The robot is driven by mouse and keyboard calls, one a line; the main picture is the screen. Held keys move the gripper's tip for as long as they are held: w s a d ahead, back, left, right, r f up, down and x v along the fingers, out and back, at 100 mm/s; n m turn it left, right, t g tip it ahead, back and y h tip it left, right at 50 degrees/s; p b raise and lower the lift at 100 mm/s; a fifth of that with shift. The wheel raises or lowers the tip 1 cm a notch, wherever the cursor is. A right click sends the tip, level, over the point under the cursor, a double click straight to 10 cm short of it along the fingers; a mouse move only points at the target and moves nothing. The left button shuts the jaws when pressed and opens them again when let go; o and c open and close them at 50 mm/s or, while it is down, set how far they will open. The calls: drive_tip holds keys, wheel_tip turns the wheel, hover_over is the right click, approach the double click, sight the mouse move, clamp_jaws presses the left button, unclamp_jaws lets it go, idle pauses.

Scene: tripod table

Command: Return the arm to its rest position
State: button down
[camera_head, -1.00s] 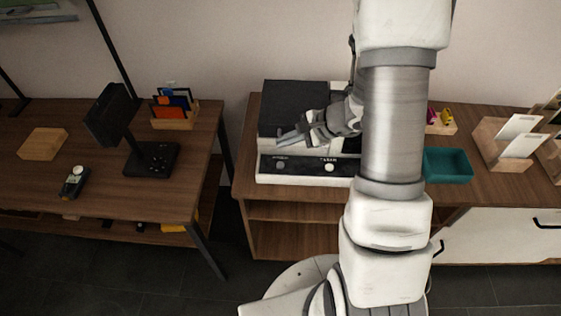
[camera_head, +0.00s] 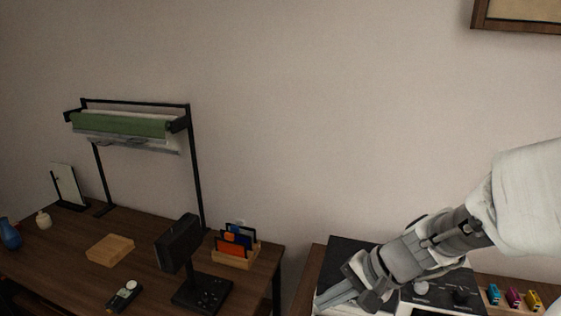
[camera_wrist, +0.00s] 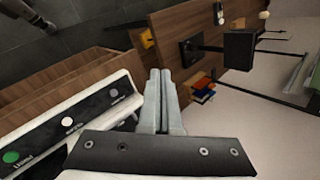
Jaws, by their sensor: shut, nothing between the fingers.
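My gripper (camera_head: 343,296) is at the lower right of the head view, over the front left part of a white and black machine (camera_head: 347,250). Its fingers point to the left and are together, with nothing between them. In the wrist view the closed fingers (camera_wrist: 162,88) stand in the middle, and the machine's front panel (camera_wrist: 68,122) with its knobs lies to their left. My arm reaches in from the right edge of the head view. Whether the gripper touches the machine cannot be told.
A wooden table on the left holds a dark stand device (camera_head: 180,245), a card holder (camera_head: 235,255), a wooden block (camera_head: 110,249) and a handheld meter (camera_head: 123,297). A rack with a green roll (camera_head: 120,124) rises behind. Small coloured items (camera_head: 513,297) stand right of the machine.

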drive_tip(key=s+d+r+n+t+h, duration=0.2)
drive_tip(key=s+d+r+n+h, duration=0.3)
drive_tip(key=s+r, duration=0.5)
drive_tip(key=s+n+h, duration=0.1)
drive_tip(key=n+h, duration=0.1)
drive_tip(key=shift+s+n+t, duration=0.25)
drive_tip(key=shift+n+t, duration=0.15)
drive_tip(key=shift+d, duration=0.1)
idle(0.5)
